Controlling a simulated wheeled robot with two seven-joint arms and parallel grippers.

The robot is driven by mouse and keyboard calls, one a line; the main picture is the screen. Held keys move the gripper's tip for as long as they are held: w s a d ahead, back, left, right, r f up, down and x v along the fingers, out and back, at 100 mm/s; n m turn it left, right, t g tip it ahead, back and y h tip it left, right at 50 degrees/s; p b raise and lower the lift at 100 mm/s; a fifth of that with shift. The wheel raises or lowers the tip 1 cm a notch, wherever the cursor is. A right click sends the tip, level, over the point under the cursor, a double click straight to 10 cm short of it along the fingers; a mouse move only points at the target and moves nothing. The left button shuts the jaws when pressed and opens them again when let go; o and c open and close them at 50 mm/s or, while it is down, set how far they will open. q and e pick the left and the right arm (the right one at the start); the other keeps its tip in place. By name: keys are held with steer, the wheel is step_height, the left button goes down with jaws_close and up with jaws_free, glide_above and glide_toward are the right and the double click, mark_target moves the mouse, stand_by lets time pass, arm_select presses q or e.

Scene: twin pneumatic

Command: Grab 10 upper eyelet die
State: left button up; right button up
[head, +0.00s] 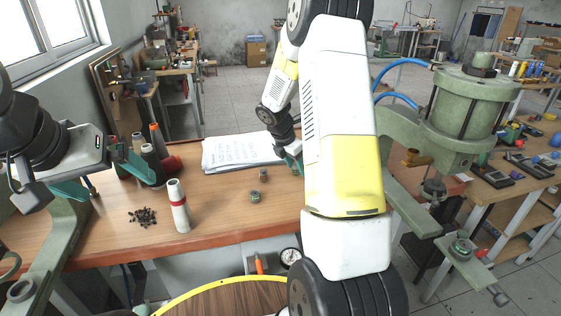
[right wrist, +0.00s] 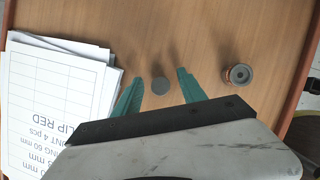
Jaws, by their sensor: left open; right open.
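Two small metal die-like parts stand on the wooden bench; I cannot tell for sure which is the upper eyelet die. One is a small narrow grey-brown cylinder (head: 263,175), seen from above as a plain grey disc (right wrist: 161,85). The other is a wider round part (head: 255,196) nearer the bench's front edge, with a coppery rim and grey centre in the right wrist view (right wrist: 239,75). My right gripper (head: 291,158) is open and empty; in its wrist view the disc shows between the teal fingertips (right wrist: 160,76). My left gripper (head: 108,180) is open over the left of the bench.
Printed sheets (head: 240,152) lie behind the small parts. A white cone with a red band (head: 178,207), dark thread cones (head: 152,165) and a pile of black bits (head: 142,216) are at left. A green press (head: 465,110) stands at right.

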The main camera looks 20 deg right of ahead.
jaws_close()
steer(key=shift+r, duration=0.1)
